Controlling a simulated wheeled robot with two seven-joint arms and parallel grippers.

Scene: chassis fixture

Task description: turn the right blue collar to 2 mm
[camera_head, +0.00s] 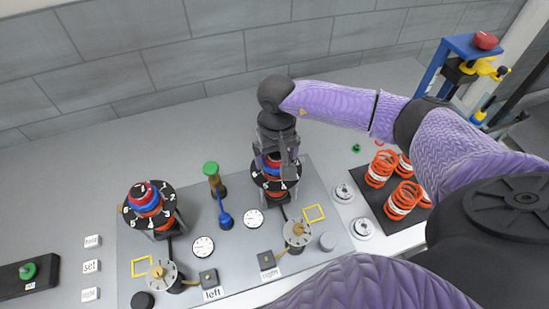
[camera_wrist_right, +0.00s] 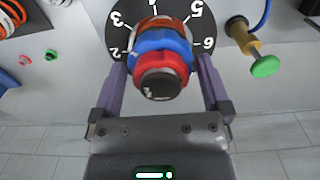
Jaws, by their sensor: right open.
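The right blue collar (camera_wrist_right: 163,42) is ribbed and sits below a red ring (camera_wrist_right: 160,70) and dark cap on a black dial disc (camera_wrist_right: 203,28) with white numbers. In the wrist view, numbers 2 to 6 show around it; I cannot read the collar's setting. My right gripper (camera_wrist_right: 163,72) is open, one finger on each side of the collar and red ring, with small gaps visible. In the head view my right gripper (camera_head: 276,160) comes down from above over the right stack and partly hides the blue collar (camera_head: 265,162). My left gripper is not in view.
The matching left stack (camera_head: 150,203) stands on the grey plate (camera_head: 230,270). A green-topped brass knob (camera_head: 211,170) and blue lever (camera_head: 224,215) stand between the stacks. Orange springs (camera_head: 380,168) stand on a black mat at right. Dials and yellow frames lie in front.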

